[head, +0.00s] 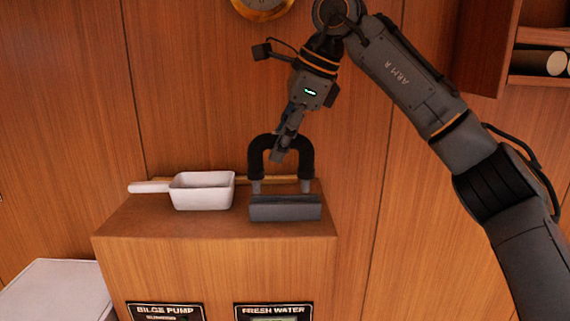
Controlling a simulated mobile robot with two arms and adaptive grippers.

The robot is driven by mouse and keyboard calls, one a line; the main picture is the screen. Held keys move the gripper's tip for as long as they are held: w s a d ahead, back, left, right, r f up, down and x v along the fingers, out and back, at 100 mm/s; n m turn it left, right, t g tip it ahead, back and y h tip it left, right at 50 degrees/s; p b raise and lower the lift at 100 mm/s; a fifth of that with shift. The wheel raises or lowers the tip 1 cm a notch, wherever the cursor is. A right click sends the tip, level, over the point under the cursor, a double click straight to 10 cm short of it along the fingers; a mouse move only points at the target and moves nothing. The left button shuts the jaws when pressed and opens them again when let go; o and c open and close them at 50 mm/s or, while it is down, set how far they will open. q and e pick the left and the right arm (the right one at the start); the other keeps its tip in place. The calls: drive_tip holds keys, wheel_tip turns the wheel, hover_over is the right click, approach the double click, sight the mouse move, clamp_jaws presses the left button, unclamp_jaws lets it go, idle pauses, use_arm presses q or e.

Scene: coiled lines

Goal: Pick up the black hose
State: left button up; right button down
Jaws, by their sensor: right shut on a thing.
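The black hose (307,158) is bent in an upside-down U with grey end pieces pointing down. It is above the wooden cabinet top (140,220), behind a dark grey block. My right gripper (278,150) comes down from above and is shut on the top of the hose's bend; its fingers cover part of it. I cannot tell whether the hose's ends touch the cabinet top, as the block is in front of them. My left gripper is not in view.
The dark grey block (285,209) lies at the cabinet's front right. A white scoop (203,192) with its handle to the left lies left of the hose. A wood-panelled wall is close behind. An open shelf (541,81) is at the upper right; a white box (55,290) is lower left.

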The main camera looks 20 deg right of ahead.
drive_tip(key=s+a+r+b, duration=0.3)
drive_tip(key=s+a+r, duration=0.4)
drive_tip(key=s, duration=0.2)
drive_tip(key=shift+s+a+r, duration=0.3)
drive_tip(key=shift+a, duration=0.05)
drive_tip(key=shift+w+d+f, duration=0.1)
drive_tip(key=shift+f, duration=0.05)
idle(0.4)
